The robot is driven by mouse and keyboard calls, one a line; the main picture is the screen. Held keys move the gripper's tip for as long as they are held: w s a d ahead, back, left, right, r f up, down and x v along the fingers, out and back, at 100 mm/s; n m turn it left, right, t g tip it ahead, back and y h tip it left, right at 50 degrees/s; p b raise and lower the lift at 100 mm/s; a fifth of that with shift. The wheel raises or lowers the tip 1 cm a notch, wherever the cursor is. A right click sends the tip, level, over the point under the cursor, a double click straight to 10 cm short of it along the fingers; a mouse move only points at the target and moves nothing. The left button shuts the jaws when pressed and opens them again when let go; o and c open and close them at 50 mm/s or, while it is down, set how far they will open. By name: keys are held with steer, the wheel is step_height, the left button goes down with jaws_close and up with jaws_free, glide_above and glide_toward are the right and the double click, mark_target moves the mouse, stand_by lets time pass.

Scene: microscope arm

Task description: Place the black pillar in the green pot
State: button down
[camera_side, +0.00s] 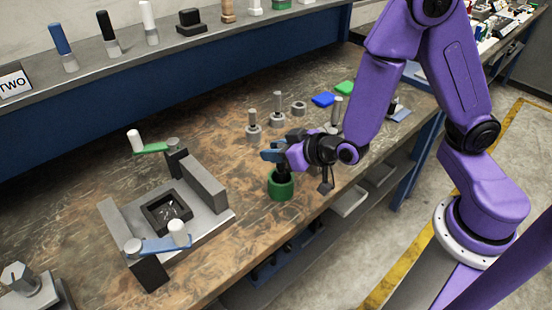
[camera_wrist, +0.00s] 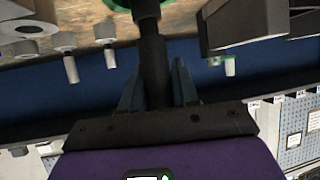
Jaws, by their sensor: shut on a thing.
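The green pot (camera_side: 281,188) stands on the wooden bench near its front edge. My gripper (camera_side: 275,152) is just above the pot, with its blue fingers pointing left. It is shut on the black pillar (camera_side: 283,172), which is upright with its lower end at the pot's mouth. In the wrist view the black pillar (camera_wrist: 153,55) runs between the fingers (camera_wrist: 154,88) towards the green rim of the pot (camera_wrist: 122,4). The pillar's lower tip is hidden, so I cannot tell how deep it sits.
A grey fixture (camera_side: 215,205) with a black square socket and clamps with green and blue arms stands left of the pot. Several grey metal pegged parts (camera_side: 253,130) stand behind the gripper. A shelf (camera_side: 120,60) with upright pillars runs along the back.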

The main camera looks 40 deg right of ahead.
steer(key=shift+f, duration=1.25)
steer(key=c, duration=0.8)
jaws_free()
steer(key=shift+f, duration=0.15)
steer(key=shift+c, duration=0.2)
steer(key=v, duration=1.2)
